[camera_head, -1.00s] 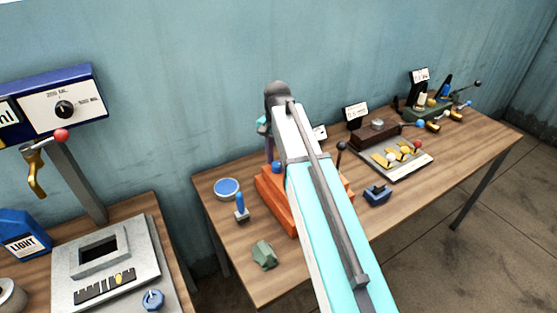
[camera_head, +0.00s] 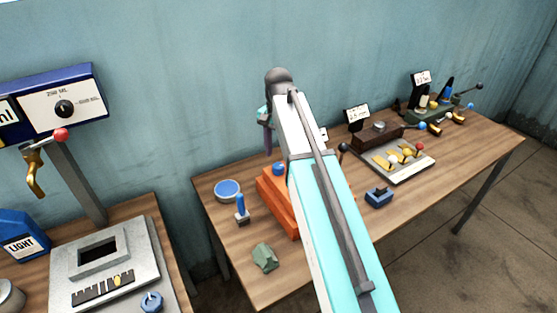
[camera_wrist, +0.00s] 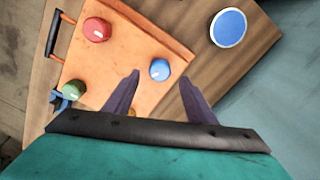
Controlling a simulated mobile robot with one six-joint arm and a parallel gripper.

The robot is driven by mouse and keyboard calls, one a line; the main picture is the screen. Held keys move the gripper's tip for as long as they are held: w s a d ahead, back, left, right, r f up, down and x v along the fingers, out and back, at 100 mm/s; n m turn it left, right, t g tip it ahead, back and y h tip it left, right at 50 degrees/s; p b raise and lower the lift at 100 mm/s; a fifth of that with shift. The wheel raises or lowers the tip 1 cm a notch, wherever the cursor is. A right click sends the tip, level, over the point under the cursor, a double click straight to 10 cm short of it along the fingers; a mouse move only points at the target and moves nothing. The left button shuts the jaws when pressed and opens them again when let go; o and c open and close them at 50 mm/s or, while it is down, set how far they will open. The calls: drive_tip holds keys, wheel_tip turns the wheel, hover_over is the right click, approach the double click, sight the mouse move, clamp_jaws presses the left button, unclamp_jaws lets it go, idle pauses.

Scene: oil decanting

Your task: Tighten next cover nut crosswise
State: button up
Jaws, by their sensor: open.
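An orange block (camera_head: 275,195) stands on the middle table, partly hidden by my arm. In the wrist view its orange cover (camera_wrist: 150,25) carries coloured round nuts: a red nut (camera_wrist: 97,30), a blue nut (camera_wrist: 160,69) and a green nut (camera_wrist: 74,89). My gripper (camera_wrist: 159,77) is open and empty above the cover. The blue nut appears between its fingertips, with a gap on each side. In the head view the blue nut (camera_head: 279,168) shows below my gripper (camera_head: 267,148).
A dark blue piece (camera_head: 378,197) and a tray of yellow parts (camera_head: 397,160) lie right. A dark handle (camera_wrist: 54,33) edges the cover.

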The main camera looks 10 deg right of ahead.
sight(279, 165)
wheel_tip(279, 165, up, 10)
drive_tip(key=b, duration=0.2)
idle(0.4)
drive_tip(key=shift+f, duration=0.2)
idle(0.3)
